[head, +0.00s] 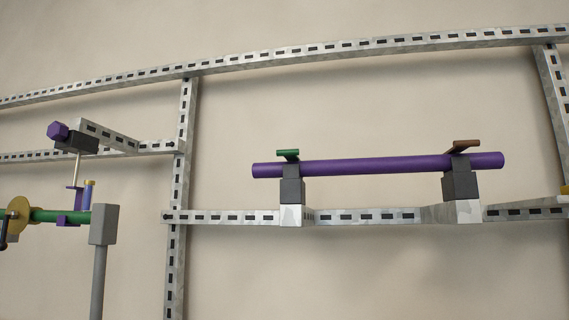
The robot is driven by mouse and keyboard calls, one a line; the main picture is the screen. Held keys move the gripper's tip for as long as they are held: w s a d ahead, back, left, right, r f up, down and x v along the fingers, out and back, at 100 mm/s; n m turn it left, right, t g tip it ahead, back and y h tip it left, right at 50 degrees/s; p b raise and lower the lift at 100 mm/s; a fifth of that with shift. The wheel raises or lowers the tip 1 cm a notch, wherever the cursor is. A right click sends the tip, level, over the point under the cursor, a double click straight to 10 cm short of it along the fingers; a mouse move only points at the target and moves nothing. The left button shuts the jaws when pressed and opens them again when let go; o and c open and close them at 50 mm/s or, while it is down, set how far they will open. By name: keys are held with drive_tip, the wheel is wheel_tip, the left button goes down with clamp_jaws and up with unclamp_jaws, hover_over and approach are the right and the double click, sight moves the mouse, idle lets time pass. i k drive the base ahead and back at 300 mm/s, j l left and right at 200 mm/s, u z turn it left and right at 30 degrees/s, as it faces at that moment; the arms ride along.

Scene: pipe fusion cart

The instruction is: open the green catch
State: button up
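The green catch (288,153) is a small flat lever on top of the left dark clamp block (292,190). It lies over a purple pipe (370,168), near the pipe's left end. The pipe runs almost level and rests on two dark blocks. A brown catch (462,146) sits over the pipe on the right dark block (460,186) and is tilted up to the right. Whether the green catch is latched cannot be made out at this size. My gripper is not in view.
Slotted metal rails frame the wall, with a post (180,200) left of the pipe and a lower rail (370,216) under it. At the left are a green bar (60,215), a grey post (102,230) and a purple knob (58,131). The space above the pipe is clear.

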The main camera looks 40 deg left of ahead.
sight(290, 155)
drive_tip(key=u, duration=1.7)
